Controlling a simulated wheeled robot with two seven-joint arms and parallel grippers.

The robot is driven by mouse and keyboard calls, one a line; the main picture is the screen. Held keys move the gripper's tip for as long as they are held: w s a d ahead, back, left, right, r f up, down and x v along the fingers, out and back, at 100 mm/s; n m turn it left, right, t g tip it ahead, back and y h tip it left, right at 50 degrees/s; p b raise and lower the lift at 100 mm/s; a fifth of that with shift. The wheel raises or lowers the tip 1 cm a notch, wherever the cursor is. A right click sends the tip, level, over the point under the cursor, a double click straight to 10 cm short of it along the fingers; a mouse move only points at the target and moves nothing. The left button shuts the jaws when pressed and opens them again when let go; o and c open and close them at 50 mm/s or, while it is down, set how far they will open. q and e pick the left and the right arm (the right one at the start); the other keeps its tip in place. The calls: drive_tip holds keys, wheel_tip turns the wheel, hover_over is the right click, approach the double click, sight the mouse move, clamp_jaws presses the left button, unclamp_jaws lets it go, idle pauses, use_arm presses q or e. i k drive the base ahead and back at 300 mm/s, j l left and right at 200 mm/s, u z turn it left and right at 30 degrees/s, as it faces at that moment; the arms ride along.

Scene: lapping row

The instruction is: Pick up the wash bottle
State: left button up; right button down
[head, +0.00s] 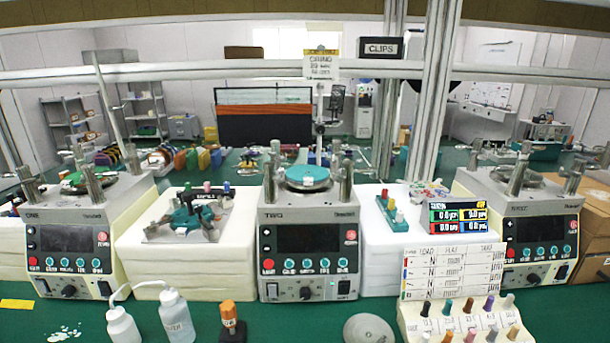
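Two white squeeze bottles stand close together on the green bench at the front left. The left bottle (123,326) is cut off by the bottom edge. Neither of my grippers is in view, and nothing is touching the bottles.
An orange-capped dark block (231,322) stands to the right of the bottles. A grey disc (368,329) and a white rack of colored pegs (466,325) lie farther right. Three lapping machines, the middle one (308,248) included, line the bench behind. White flakes (65,332) lie at left.

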sight(174, 314)
drive_tip(key=i+l+u, duration=0.5)
drive_tip(key=l+u, duration=0.15)
drive_tip(key=l, duration=0.15)
drive_tip(key=k+l+u, duration=0.1)
drive_tip(key=l, duration=0.3)
drive_tip(key=i+j, duration=0.15)
drive_tip(key=i+u, duration=0.05)
drive_tip(key=i, duration=0.05)
